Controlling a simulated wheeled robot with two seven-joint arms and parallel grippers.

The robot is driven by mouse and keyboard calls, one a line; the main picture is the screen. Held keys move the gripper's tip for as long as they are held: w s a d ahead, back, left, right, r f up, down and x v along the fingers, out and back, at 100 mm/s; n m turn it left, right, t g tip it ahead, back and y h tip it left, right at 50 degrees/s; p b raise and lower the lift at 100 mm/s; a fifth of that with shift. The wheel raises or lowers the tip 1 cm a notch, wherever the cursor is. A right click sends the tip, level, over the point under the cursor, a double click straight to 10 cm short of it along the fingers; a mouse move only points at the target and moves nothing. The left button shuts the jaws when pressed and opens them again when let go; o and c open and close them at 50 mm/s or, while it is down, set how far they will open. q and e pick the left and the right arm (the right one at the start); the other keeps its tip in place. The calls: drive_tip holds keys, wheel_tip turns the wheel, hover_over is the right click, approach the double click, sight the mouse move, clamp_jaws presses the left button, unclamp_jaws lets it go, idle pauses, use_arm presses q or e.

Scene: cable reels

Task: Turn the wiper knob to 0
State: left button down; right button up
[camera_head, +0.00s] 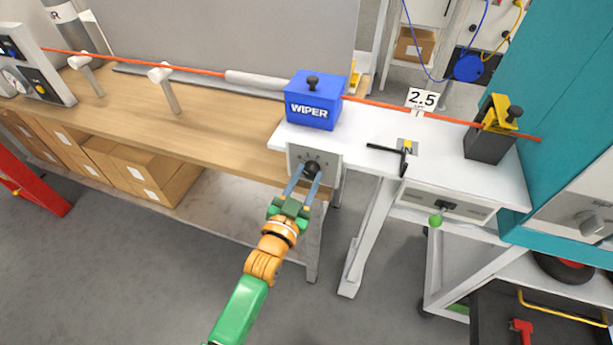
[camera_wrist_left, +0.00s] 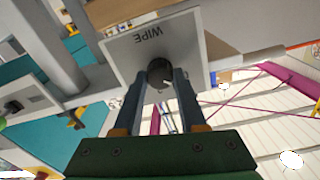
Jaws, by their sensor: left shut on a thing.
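The wiper knob (camera_head: 312,169) is a round black knob on a light grey panel (camera_head: 297,154) at the front edge of the white table, below the blue box marked WIPER (camera_head: 318,110). In the left wrist view the knob (camera_wrist_left: 160,73) has a pale pointer mark and sits on the panel (camera_wrist_left: 125,52) lettered WIPE. My left gripper (camera_head: 308,175) has its two fingers on either side of the knob and is shut on it. The dial markings are too small to read. My right gripper is not in view.
An orange-red cable (camera_head: 380,104) runs across the table through the blue box. A black handle (camera_head: 404,160) and a dark clamp with a yellow top (camera_head: 488,140) stand to the right. A green knob (camera_head: 435,220) is below. The wooden bench (camera_head: 215,125) is at the left.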

use_arm(q)
drive_tip(key=shift+n, duration=0.8)
drive_tip(key=shift+c, duration=2.3)
unclamp_jaws()
drive_tip(key=shift+w+f, duration=0.1)
drive_tip(key=v, duration=0.7)
